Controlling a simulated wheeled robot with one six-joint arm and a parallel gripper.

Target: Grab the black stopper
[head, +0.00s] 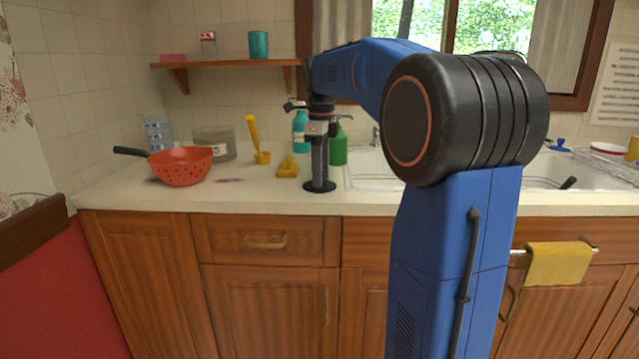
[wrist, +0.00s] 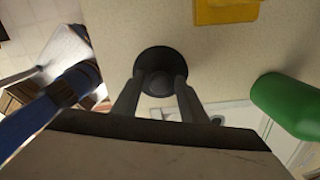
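The black stopper (head: 319,188) is a dark round disc on the pale counter, left of the sink. In the wrist view the stopper (wrist: 160,57) shows from above, with a raised knob at its middle. My gripper (head: 319,178) points straight down over it. In the wrist view the two fingers of my gripper (wrist: 160,83) stand apart, one on each side of the knob. I cannot tell whether they touch it. The fingers hide part of the disc's near edge.
A yellow sponge-like block (head: 288,168) lies just left of my gripper. A green bottle (head: 338,148) and a teal bottle (head: 300,132) stand close behind. A red colander (head: 181,167) sits farther left. The sink (head: 368,172) is on the right. The counter's front strip is clear.

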